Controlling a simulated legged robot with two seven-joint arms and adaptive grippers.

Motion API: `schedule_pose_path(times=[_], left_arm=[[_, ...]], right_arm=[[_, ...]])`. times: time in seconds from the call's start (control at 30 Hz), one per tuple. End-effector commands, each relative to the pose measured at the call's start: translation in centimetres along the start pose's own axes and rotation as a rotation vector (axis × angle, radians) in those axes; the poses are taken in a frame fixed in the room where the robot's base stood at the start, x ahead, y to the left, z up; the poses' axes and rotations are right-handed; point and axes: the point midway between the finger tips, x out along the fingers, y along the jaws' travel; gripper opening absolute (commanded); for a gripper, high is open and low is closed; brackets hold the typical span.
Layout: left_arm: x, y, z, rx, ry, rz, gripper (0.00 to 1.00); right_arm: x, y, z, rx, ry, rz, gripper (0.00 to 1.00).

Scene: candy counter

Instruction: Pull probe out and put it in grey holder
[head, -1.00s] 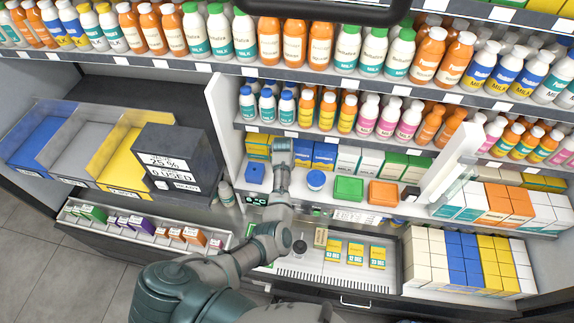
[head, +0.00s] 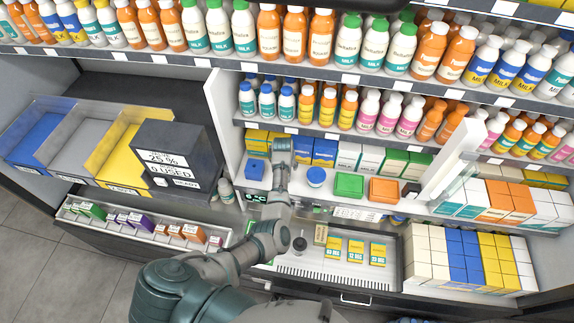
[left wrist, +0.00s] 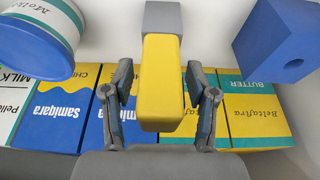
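In the left wrist view a yellow, block-shaped probe body (left wrist: 162,85) points toward me, with a grey block (left wrist: 163,17) at its far end. I cannot tell whether this grey block is the grey holder or part of the probe. My left gripper (left wrist: 160,78) has a finger on each side of the yellow body, with small gaps visible on both sides. In the head view my left gripper (head: 280,148) is at the middle shelf, between a blue block (head: 255,168) and a round blue-lidded tub (head: 316,177), and hides the probe. My right gripper is not in view.
The blue block with a hole (left wrist: 275,45) is close on the right in the wrist view, and the blue-lidded tub (left wrist: 38,38) on the left. Boxes stand behind. Green (head: 348,185) and orange (head: 384,190) blocks are further right. Bottles fill the shelves above.

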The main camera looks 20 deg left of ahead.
Motion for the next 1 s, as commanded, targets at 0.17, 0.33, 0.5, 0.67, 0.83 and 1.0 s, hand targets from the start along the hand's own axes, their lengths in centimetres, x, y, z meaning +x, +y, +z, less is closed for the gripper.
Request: schedule_pose_path(times=[0.17,0.33,0.5,0.67,0.83,1.0], left_arm=[[0.0,0.0,0.0,0.0,0.0,0.0,0.59],[-0.6,0.0,-0.1,-0.001,0.001,-0.001,0.59],[-3.5,0.0,-0.1,-0.001,0.005,0.0,0.59],[-7.2,0.0,-0.1,-0.002,0.003,0.0,0.59],[-10.2,0.0,-0.1,-0.001,0.001,-0.001,0.59],[-11.7,0.0,-0.1,0.0,0.0,-0.001,0.59]], right_arm=[[0.0,0.0,0.0,0.0,0.0,0.0,0.4],[0.0,0.3,0.1,-0.002,0.001,0.004,0.4],[0.0,0.2,0.1,-0.001,0.001,0.003,0.4],[0.0,0.1,0.1,-0.001,0.001,0.002,0.4],[0.0,0.1,0.1,-0.001,0.001,0.002,0.4],[0.0,0.1,0.1,-0.001,0.001,0.001,0.4]])
